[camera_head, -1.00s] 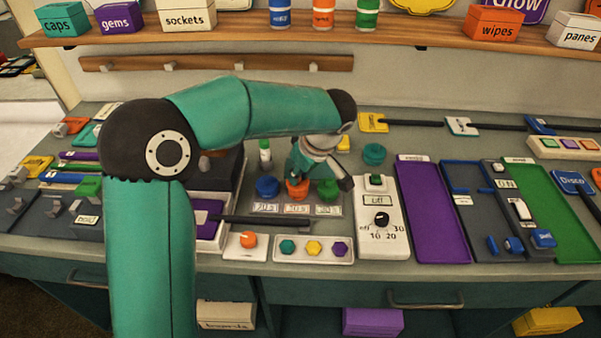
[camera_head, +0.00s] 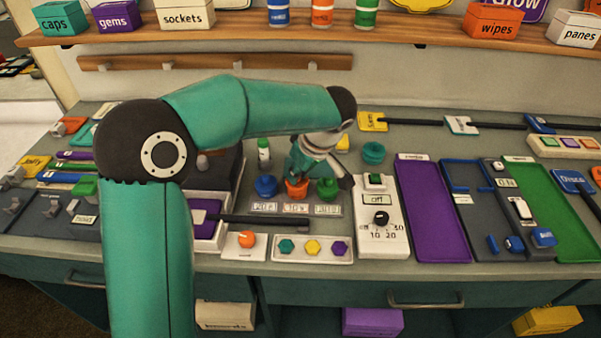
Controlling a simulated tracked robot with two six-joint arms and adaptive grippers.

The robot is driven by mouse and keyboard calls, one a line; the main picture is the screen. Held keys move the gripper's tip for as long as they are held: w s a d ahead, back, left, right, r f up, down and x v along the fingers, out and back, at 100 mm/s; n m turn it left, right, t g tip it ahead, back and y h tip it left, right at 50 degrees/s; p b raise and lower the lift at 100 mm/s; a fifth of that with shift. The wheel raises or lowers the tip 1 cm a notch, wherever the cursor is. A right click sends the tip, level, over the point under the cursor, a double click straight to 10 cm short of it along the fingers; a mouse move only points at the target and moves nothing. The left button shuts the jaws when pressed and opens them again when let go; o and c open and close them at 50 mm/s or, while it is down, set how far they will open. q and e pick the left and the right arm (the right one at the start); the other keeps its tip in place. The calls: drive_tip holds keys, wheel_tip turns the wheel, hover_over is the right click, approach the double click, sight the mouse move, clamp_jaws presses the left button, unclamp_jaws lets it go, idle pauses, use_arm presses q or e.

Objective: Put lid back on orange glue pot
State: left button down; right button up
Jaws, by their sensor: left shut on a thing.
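The orange glue pot (camera_head: 297,190) stands in the middle of a row of three, between a blue pot (camera_head: 266,187) and a green pot (camera_head: 328,189). My left gripper (camera_head: 297,179) is directly above the orange pot, pointing down. It is shut on the orange lid at the top of the pot. The gripper hides most of the lid, so I cannot tell whether it is fully seated. The blue and green pots have their tops on. My right gripper is not in view.
A white timer box (camera_head: 382,220) with a dial stands just right of the pots. A teal round object (camera_head: 373,153) is behind it. A white-capped bottle (camera_head: 263,155) stands behind the blue pot. A panel with colored hexagons (camera_head: 313,248) lies in front.

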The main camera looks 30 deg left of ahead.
use_arm(q)
drive_tip(key=shift+f+b, duration=0.2)
drive_tip(key=shift+b, duration=0.75)
idle(1.7)
idle(0.4)
drive_tip(key=c, duration=0.6)
unclamp_jaws()
drive_tip(key=shift+o, duration=0.2)
drive_tip(key=shift+r, duration=0.15)
drive_tip(key=shift+s+r+p, duration=0.1)
drive_tip(key=shift+r+p, duration=2.2)
drive_tip(key=shift+r, duration=1.1)
clamp_jaws()
